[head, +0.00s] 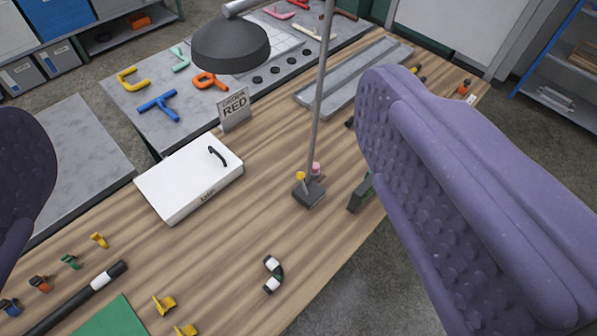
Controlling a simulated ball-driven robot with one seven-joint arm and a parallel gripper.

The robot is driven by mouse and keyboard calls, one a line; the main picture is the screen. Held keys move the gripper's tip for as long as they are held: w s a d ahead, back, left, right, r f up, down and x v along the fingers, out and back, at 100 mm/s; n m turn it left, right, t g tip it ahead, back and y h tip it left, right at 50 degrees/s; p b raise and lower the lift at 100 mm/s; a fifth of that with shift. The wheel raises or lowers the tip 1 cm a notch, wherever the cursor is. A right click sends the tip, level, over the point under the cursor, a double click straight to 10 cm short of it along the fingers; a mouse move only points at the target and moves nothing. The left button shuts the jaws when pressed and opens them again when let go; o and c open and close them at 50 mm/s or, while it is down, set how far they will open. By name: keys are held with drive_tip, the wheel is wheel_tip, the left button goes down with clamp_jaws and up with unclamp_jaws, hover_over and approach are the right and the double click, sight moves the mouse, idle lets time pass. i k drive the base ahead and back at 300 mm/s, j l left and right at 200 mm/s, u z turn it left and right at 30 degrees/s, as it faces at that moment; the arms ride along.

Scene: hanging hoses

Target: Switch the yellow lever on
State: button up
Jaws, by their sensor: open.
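A small yellow-tipped lever (300,176) stands on the dark base (310,195) of a desk lamp, beside a pink-tipped one (316,168). The lever's exact tilt is too small to tell. The lamp's thin grey pole (321,90) rises from this base to a dark shade (230,46), which looks unlit. My gripper (205,130) has two purple, studded fingers, wide apart at the left and right edges of the view. It is open and empty. The lamp base shows between the fingers, ahead of them, untouched.
A black-and-white curved piece (272,274) lies in front. Yellow clips (163,305) and a dark rod (80,300) lie lower left. Bare wood (225,245) surrounds the base's near side.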

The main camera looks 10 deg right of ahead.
sight(300, 174)
drive_tip(key=i+l+u, duration=0.1)
drive_tip(key=i+l, duration=0.15)
drive_tip(key=l, duration=0.2)
drive_tip(key=i+l+u, duration=0.15)
drive_tip(key=i+l, duration=0.15)
drive_tip(key=l, duration=0.15)
drive_tip(key=i+l+u, duration=0.1)
drive_tip(key=l, duration=0.4)
drive_tip(key=i+l+u, duration=0.15)
drive_tip(key=i+l, duration=0.15)
drive_tip(key=l, duration=0.25)
drive_tip(key=i+l+u, duration=0.1)
drive_tip(key=l, duration=0.4)
drive_tip(key=i+l+u, duration=0.15)
drive_tip(key=i+l, duration=0.15)
drive_tip(key=l, duration=0.25)
drive_tip(key=i+l+u, duration=0.1)
drive_tip(key=l, duration=0.5)
drive_tip(key=i+l+u, duration=0.15)
drive_tip(key=l, duration=0.4)
